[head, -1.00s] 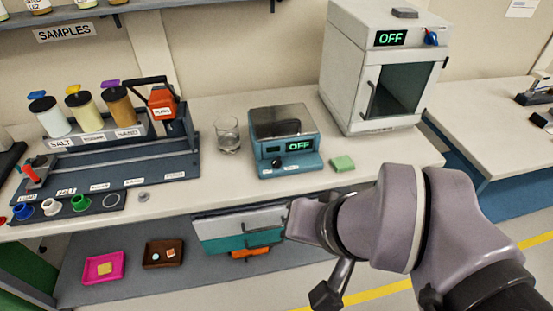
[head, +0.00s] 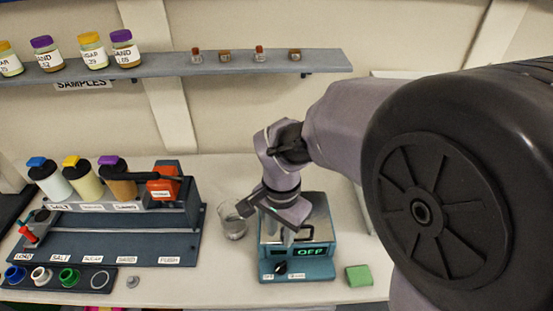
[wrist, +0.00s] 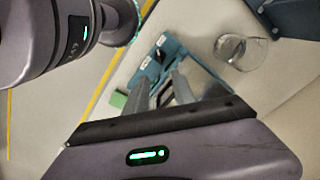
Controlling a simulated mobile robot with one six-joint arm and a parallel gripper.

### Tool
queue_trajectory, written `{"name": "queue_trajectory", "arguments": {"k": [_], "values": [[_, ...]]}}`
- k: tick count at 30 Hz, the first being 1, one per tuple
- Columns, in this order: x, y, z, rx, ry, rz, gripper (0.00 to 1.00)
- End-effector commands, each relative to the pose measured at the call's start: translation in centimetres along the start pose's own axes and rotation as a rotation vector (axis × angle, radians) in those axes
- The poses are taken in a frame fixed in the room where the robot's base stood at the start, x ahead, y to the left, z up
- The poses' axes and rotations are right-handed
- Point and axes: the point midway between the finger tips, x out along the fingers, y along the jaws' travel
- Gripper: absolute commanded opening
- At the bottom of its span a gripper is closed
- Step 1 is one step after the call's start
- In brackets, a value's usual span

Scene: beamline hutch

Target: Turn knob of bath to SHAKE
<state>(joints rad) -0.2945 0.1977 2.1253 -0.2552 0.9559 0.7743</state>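The bath (head: 325,268) is a teal box with a metal top and a display reading OFF. It stands on the bench, and its black knob (head: 281,267) is low on the front, left of the display. In the wrist view the bath's teal body (wrist: 205,62) shows beyond the fingers. My gripper (head: 288,238) hangs over the bath's top, above and behind the knob, and covers part of the top. In the wrist view my gripper (wrist: 162,88) has two grey fingers apart with nothing held between them. I see no contact with the knob.
A dispenser rack (head: 120,246) with capped jars fills the left bench. A sample shelf (head: 200,63) hangs above. My arm hides the right side.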

Motion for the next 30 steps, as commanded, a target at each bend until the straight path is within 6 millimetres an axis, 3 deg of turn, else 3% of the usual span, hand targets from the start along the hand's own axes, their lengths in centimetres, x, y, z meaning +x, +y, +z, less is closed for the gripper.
{"name": "queue_trajectory", "arguments": {"k": [1, 6, 15, 21, 30], "values": [[1.9, 0.1, 0.1, 0.000, -0.002, 0.003, 0.31], [7.1, 0.1, 0.0, 0.000, -0.002, 0.003, 0.31], [13.6, 0.1, 0.0, 0.001, -0.002, 0.000, 0.31], [15.4, 0.1, 0.0, 0.000, -0.001, 0.000, 0.31], [15.5, 0.1, 0.0, 0.000, -0.001, -0.001, 0.31]]}}
